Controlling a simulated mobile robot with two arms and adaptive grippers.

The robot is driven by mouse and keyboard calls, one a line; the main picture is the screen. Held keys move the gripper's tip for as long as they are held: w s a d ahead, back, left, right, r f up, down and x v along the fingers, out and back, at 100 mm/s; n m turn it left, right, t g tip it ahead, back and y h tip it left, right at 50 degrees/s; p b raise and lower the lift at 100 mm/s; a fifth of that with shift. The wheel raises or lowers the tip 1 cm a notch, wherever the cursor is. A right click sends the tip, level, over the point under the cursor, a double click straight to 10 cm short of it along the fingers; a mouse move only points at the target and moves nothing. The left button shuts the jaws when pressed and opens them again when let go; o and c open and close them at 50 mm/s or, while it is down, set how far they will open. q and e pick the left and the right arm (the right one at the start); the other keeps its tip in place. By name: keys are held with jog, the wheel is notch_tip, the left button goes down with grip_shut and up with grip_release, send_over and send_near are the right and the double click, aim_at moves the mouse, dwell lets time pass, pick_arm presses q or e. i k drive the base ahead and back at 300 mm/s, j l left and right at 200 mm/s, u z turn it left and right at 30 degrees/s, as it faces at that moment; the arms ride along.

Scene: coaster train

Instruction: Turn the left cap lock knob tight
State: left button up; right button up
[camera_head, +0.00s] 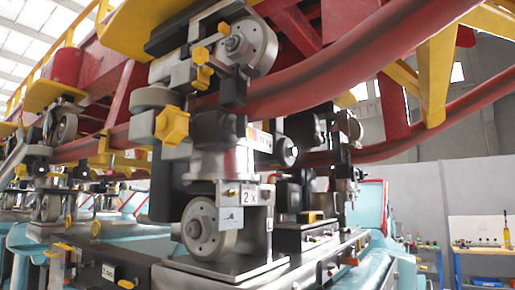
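A large yellow faceted knob (172,125) sits on the left side of the wheel assembly, just below the red rail. A smaller yellow knob-like part (202,66) is above it, beside the upper wheel (247,47). I cannot tell from the picture which of these is the left cap lock knob, or how tight either is. Neither of my grippers can be made out in the head view.
The red tube rail (345,72) runs diagonally over the assembly. A lower wheel (209,227) and a tag reading 2 (249,194) are below. A wall bench (487,248) stands far right. Free floor is mostly hidden.

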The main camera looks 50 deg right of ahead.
aim_at(239, 127)
jog(key=z, duration=1.65)
